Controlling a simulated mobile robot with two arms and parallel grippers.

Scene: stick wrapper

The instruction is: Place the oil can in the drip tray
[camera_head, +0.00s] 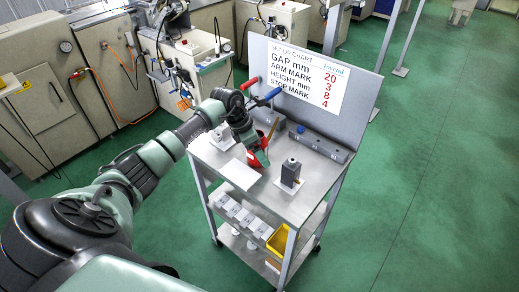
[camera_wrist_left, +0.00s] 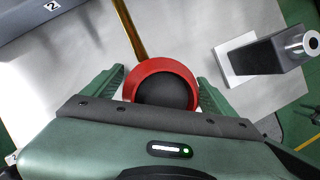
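The red oil can (camera_head: 260,158) is at the end of my left arm, over the top of the metal cart. Its thin brass spout (camera_head: 272,130) points up and away. In the left wrist view the can (camera_wrist_left: 134,84) shows a red rim around a dark round middle, with the spout running to the top edge. My left gripper (camera_wrist_left: 163,85) has a green finger on each side of the can and appears shut on it. A flat white plate (camera_head: 238,174), possibly the drip tray, lies beside the can at the front left of the cart top. My right gripper is not in view.
A grey block on a white base (camera_head: 290,172) stands to the right of the can; another white-based fixture (camera_head: 222,137) is at the left. A long grey bar (camera_head: 320,144) and an upright chart board (camera_head: 305,77) line the back. A yellow bin (camera_head: 279,241) sits below.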

